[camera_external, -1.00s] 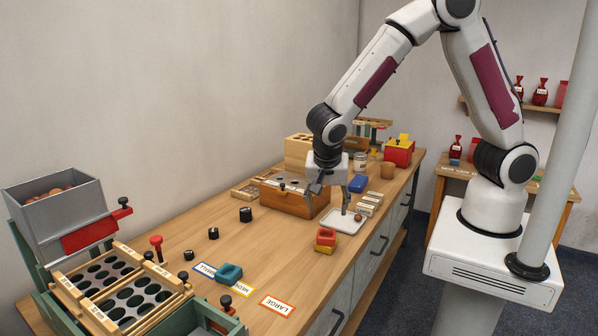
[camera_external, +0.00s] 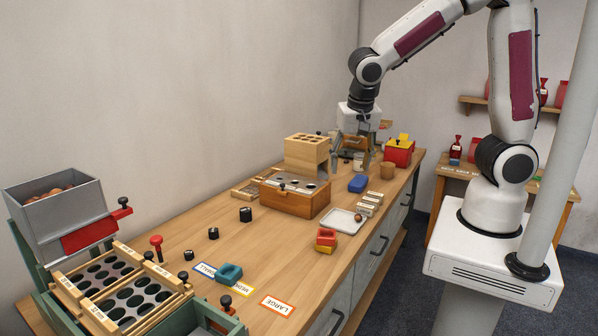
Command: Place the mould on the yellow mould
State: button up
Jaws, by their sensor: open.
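A small red mould-like block (camera_external: 326,233) sits on a yellow one (camera_external: 325,249) near the front edge of the bench, in front of the white tray. A teal block (camera_external: 229,272) lies on the label cards at the left, and a blue block (camera_external: 358,184) lies farther back on the bench. Which of these is the mould to be placed is not clear from the picture.
A red box (camera_external: 399,153) with a yellow top stands at the back right. Black knobs stand left of centre.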

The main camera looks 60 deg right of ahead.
jog(key=s+d+r+n+t+y, duration=0.1)
jog(key=s+d+r+n, duration=0.3)
jog(key=s, duration=0.3)
jog(key=s+d+r+n+t+y, duration=0.1)
jog(key=s+d+r+n+t, duration=0.1)
jog(key=s+d+r+n, duration=0.3)
jog(key=shift+s+r+n+t, duration=0.35)
jog(key=shift+s+r, duration=0.5)
jog(key=shift+s, duration=0.5)
